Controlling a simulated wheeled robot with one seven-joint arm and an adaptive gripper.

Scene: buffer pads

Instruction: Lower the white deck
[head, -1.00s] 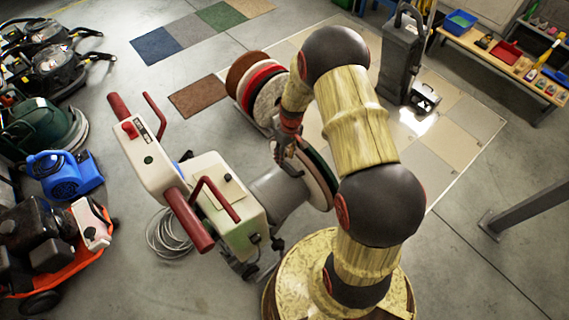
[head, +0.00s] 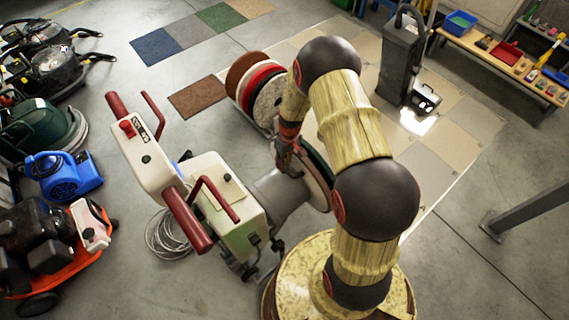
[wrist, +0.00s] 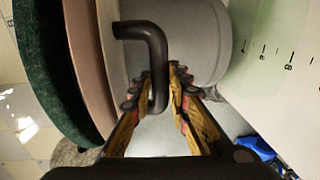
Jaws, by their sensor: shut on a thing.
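The floor buffer stands tipped back, its white deck (head: 318,192) on edge with a dark green layer on its far side. In the wrist view the deck (wrist: 111,45) is a pale band at left, beside pinkish-brown and dark green layers. A dark bent handle (wrist: 150,33) projects beside it. My gripper (wrist: 161,78) is shut on this handle, with its fingers on both sides. In the head view my gripper (head: 288,162) is at the deck's upper left edge, and my arm covers part of the deck's right side.
The buffer's white body (head: 215,185) and red handlebar (head: 188,218) lie left of the deck. Several pads (head: 262,92) stand in a rack behind. A cable coil (head: 170,235) lies left of the body. Pale tiles (head: 455,145) right of my arm are clear.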

